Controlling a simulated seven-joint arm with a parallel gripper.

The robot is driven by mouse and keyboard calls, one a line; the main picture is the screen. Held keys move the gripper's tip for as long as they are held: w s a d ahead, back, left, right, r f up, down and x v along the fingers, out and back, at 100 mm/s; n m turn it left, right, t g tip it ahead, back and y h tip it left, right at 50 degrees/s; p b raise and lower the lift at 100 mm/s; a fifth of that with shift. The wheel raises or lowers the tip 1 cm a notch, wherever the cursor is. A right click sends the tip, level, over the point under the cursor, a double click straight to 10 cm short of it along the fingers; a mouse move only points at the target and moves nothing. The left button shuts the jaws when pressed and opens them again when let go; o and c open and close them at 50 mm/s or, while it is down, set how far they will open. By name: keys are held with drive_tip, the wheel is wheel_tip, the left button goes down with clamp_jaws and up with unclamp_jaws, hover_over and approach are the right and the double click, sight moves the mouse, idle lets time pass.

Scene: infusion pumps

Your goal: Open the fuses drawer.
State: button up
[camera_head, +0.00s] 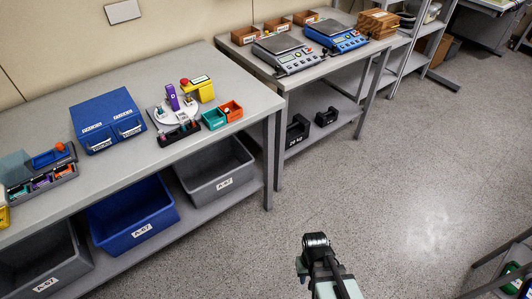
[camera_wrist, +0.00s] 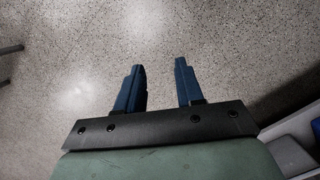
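A blue cabinet (camera_head: 108,119) with two drawer fronts side by side stands on the left workbench in the head view. Each front has a pale label and a handle below it; the lettering is too small to read surely, so I cannot tell which is the fuses drawer. Both drawers look closed. In the wrist view my gripper (camera_wrist: 160,64) has its two blue fingers apart, with only floor between them. In the head view my arm is over the floor at the bottom, well right of the cabinet; the fingers are not clear there.
Right of the cabinet are a round white stand (camera_head: 172,110) with coloured items and small teal and orange bins (camera_head: 231,110). Left is a dark tray (camera_head: 40,177) of parts. Storage bins (camera_head: 133,219) sit on the lower shelf. The floor (camera_head: 400,180) before the benches is clear.

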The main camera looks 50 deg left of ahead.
drive_tip(key=s+a+r+n+t+y, duration=0.1)
drive_tip(key=s+a+r+n+y, duration=0.25)
drive_tip(key=s+a+r, duration=0.7)
drive_tip(key=s+a+r+n+y, duration=0.35)
drive_tip(key=s+a+r, duration=0.3)
drive_tip(key=a, duration=0.75)
drive_tip(key=s+a+r+n+t+y, duration=0.15)
drive_tip(key=s+a+r+n, duration=0.25)
drive_tip(key=s+a+r, duration=0.55)
drive_tip(key=a+r+n+g+y, duration=0.1)
drive_tip(key=a+r+n+y, duration=0.8)
drive_tip(key=a+r+n, duration=0.3)
wheel_tip(320, 180, up, 2)
drive_tip(key=shift+a+r+n, duration=0.1)
drive_tip(key=shift+a+n, duration=0.15)
drive_tip(key=shift+n, duration=0.55)
drive_tip(key=shift+g, duration=0.25)
drive_tip(key=x, duration=1.3)
drive_tip(key=shift+s+a, duration=0.1)
drive_tip(key=shift+a, duration=0.15)
clamp_jaws()
